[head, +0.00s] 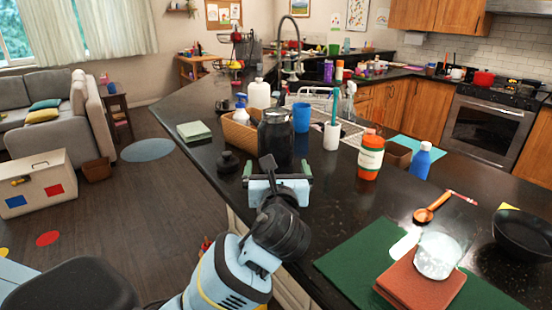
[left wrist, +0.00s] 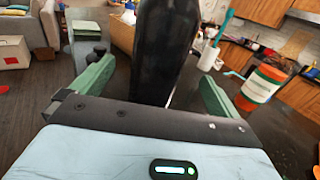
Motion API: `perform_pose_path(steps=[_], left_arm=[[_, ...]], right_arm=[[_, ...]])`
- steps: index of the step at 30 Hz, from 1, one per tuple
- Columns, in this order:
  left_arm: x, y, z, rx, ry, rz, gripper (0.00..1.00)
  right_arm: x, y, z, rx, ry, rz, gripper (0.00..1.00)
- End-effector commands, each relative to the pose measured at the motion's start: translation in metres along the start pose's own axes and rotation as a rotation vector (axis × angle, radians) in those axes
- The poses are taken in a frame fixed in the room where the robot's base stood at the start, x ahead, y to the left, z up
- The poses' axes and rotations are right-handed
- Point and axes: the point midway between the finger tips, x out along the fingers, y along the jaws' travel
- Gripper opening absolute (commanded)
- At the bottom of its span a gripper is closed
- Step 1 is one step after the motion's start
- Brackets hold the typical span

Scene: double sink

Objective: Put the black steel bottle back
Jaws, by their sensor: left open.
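The black steel bottle (head: 275,138) stands upright on the dark counter, just beyond my left gripper (head: 277,170). In the left wrist view the bottle (left wrist: 165,50) rises between the two green fingers of my left gripper (left wrist: 155,88). The fingers are spread wide, with a visible gap on each side of the bottle, so they do not grip it. The bottle's base is hidden behind the gripper body, and its top is cut off in the wrist view. My right gripper is in neither view.
A tan basket (head: 238,132) and white jug (head: 259,93) stand behind the bottle. A small black object (head: 228,160) lies left. Left counter is mostly clear beside green cloths (head: 194,131).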

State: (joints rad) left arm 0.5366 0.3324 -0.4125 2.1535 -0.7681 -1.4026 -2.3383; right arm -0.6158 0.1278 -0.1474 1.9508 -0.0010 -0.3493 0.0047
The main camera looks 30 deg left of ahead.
Motion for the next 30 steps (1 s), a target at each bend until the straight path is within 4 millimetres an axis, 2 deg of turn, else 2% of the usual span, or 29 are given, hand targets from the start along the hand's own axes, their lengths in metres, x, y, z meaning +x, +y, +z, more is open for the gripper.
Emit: perform_pose_path(steps=[3,9,30], left_arm=[[-0.019,0.0,0.0,-0.002,0.001,-0.002,1.0],[-0.035,0.0,0.0,0.001,0.001,0.0,1.0],[-0.037,0.0,0.0,0.0,0.0,0.001,1.0]], right_arm=[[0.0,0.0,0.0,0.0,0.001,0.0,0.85],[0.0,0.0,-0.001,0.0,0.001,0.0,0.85],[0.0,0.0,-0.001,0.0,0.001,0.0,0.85]])
